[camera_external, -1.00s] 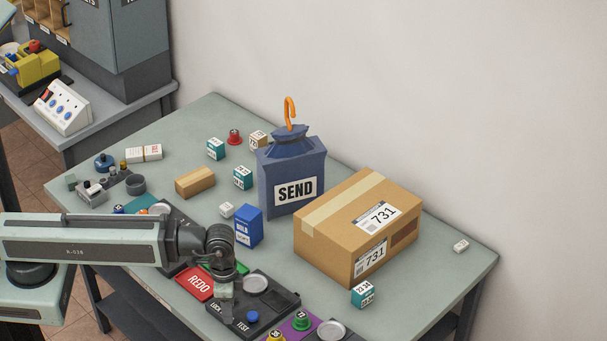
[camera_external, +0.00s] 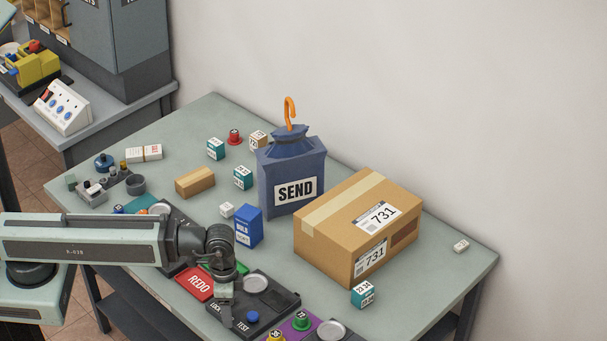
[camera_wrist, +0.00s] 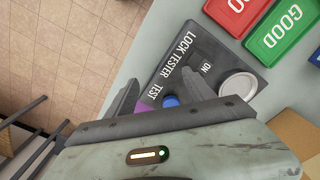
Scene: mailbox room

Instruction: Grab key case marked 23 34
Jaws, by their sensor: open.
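A small teal and white case (camera_external: 363,293) stands on the table just in front of the large cardboard box; its print looks like 23 34 but is tiny. Similar teal and white cases stand at the back, one (camera_external: 216,149) left of the blue sack and another (camera_external: 242,178) beside it; their marks are too small to read. My gripper (camera_external: 226,312) is over the lock tester, left of the front case and apart from it. In the wrist view my gripper (camera_wrist: 160,92) is open and empty, above the tester. No teal case shows there.
The lock tester (camera_wrist: 180,62) lies below my gripper, with the red REDO (camera_external: 195,284) and green GOOD (camera_wrist: 281,30) trays beside it. The cardboard box (camera_external: 325,240) and blue SEND sack (camera_external: 275,165) stand behind. The table's right end is mostly clear.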

